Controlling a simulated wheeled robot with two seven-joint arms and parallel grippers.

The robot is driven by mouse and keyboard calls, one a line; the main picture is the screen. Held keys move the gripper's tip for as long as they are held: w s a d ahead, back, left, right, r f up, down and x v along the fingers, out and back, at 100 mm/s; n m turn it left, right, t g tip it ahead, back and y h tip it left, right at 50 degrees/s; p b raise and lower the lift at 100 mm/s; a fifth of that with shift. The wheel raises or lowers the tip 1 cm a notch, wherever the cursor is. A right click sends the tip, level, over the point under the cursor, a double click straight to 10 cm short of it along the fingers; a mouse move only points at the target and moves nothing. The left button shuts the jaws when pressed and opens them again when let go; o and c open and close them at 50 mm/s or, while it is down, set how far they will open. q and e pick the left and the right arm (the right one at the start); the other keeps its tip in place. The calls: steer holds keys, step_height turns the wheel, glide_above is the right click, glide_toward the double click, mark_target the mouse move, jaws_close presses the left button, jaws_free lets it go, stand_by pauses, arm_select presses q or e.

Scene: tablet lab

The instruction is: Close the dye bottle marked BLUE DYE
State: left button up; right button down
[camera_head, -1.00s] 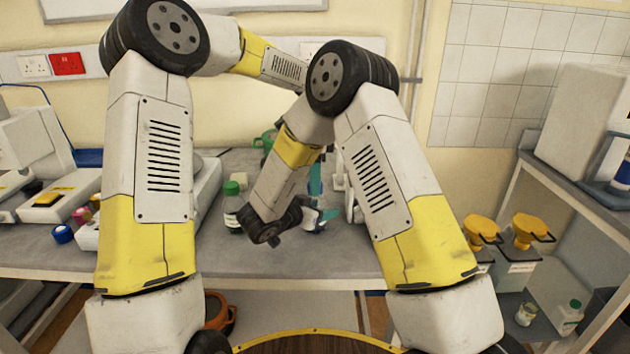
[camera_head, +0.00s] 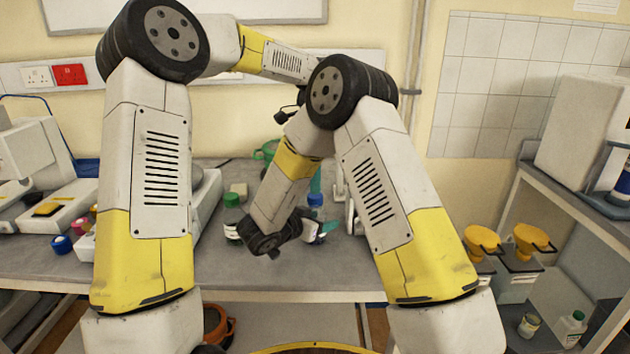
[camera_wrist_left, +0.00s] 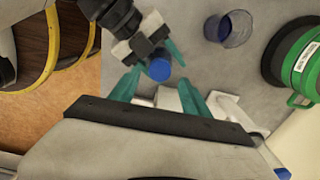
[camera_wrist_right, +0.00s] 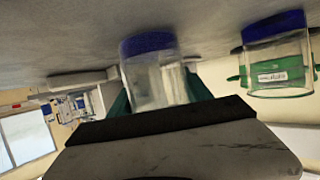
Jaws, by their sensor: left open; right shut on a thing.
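A dye bottle (camera_wrist_right: 152,80) stands between my right gripper's teal fingers, clear with a dark blue band at the table end, in the upside-down right wrist view. Its label cannot be read. A blue cap (camera_wrist_left: 159,69) shows end-on in the left wrist view and also in the head view (camera_head: 316,199). It appears to sit on the bottle; how tightly cannot be told. My right gripper (camera_head: 318,231) is shut on the bottle and reaches in from the left. My left gripper (camera_wrist_left: 160,80) is open above, its fingertips either side of the cap and apart from it.
A clear beaker with blue contents (camera_wrist_left: 231,28) stands close by, near a green labelled container (camera_wrist_left: 297,62). A green-capped bottle (camera_head: 232,204) is left of my right wrist. Coloured caps (camera_head: 62,244) lie further left. The bench front (camera_head: 300,278) is clear.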

arm_select(q)
steer(key=shift+c, duration=0.3)
steer(key=n, duration=0.2)
steer(key=r+n, duration=0.1)
steer(key=n, duration=0.4)
steer(key=r+n, duration=0.1)
steer(key=n, duration=0.5)
steer(key=shift+r+n, duration=0.3)
steer(key=shift+r, duration=0.05)
steer(key=n, duration=0.4)
steer(key=shift+r, duration=0.4)
steer(key=shift+f, duration=0.1)
steer(key=shift+f, duration=3.95)
